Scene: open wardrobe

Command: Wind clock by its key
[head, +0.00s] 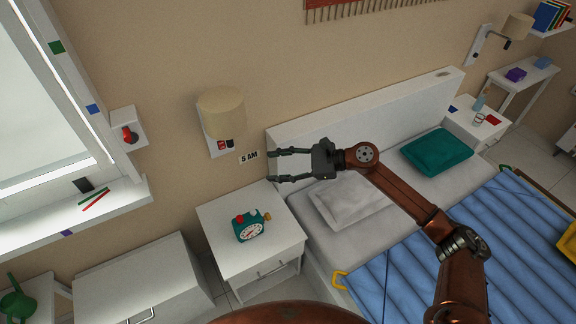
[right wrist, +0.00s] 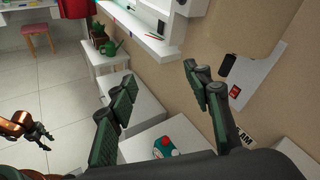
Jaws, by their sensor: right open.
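The teal clock (head: 247,232) with a white dial stands on the white nightstand (head: 216,232) to the left of the bed. A small gold-brown piece, apparently its key (head: 267,216), sticks out at its upper right. In the right wrist view the clock (right wrist: 166,147) shows low in the middle, partly hidden behind the gripper body. My right gripper (head: 272,166) is open and empty, above and apart from the clock, beside the headboard. My left gripper (right wrist: 41,137) shows small at the left of the right wrist view; its jaws are too small to judge.
A wall lamp (head: 221,112) hangs above the nightstand, with a "5 AM" sign (head: 249,157) beside it. The bed headboard (head: 375,108) and pillow (head: 350,203) lie to the right. A white cabinet (head: 145,280) stands left. The nightstand top around the clock is clear.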

